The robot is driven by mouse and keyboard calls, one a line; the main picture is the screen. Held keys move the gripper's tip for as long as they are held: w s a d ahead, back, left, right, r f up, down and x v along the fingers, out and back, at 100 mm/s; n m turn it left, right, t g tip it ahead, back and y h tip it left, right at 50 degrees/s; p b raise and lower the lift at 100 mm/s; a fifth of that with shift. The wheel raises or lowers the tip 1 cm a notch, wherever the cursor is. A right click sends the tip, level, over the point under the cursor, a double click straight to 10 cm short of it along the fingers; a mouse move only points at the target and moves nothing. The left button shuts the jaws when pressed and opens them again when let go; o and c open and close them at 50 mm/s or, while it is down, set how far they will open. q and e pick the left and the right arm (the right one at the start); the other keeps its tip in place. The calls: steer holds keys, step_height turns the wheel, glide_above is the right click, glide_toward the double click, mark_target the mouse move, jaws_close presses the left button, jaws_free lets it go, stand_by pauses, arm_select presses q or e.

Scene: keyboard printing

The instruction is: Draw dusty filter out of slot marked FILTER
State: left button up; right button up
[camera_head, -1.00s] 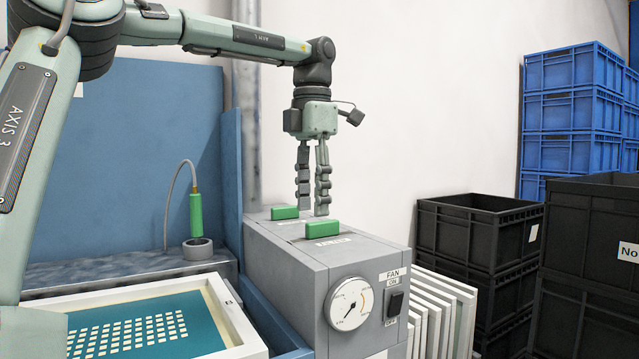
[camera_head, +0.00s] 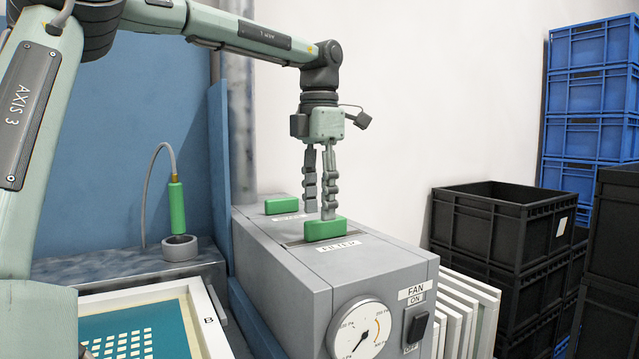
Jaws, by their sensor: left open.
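A grey box unit (camera_head: 290,275) has two green handles on its top. The nearer green handle (camera_head: 325,229) sits in a slot behind the label FILTER (camera_head: 338,246); the filter body below it is hidden in the box. The farther green handle (camera_head: 282,205) has a label that I cannot read clearly. My left gripper (camera_head: 320,214) points down just above and behind the nearer handle, its fingers open and empty. The near finger's tip overlaps the handle's top edge in the picture; I cannot tell whether they touch. My right gripper is not in view.
A gauge (camera_head: 362,331) and a FAN switch (camera_head: 417,326) are on the box's front. A framed screen (camera_head: 205,315) lies at left, below a green tool (camera_head: 177,207) in a holder. White frames (camera_head: 470,300), black crates (camera_head: 500,230) and blue crates (camera_head: 588,95) stand at right.

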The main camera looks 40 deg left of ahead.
mark_target(319, 220)
arm_select(q)
steer(key=shift+f, duration=1.8)
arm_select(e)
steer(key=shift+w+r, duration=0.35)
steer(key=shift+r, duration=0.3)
arm_select(q)
jaws_close()
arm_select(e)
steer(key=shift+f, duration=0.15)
arm_select(q)
jaws_free()
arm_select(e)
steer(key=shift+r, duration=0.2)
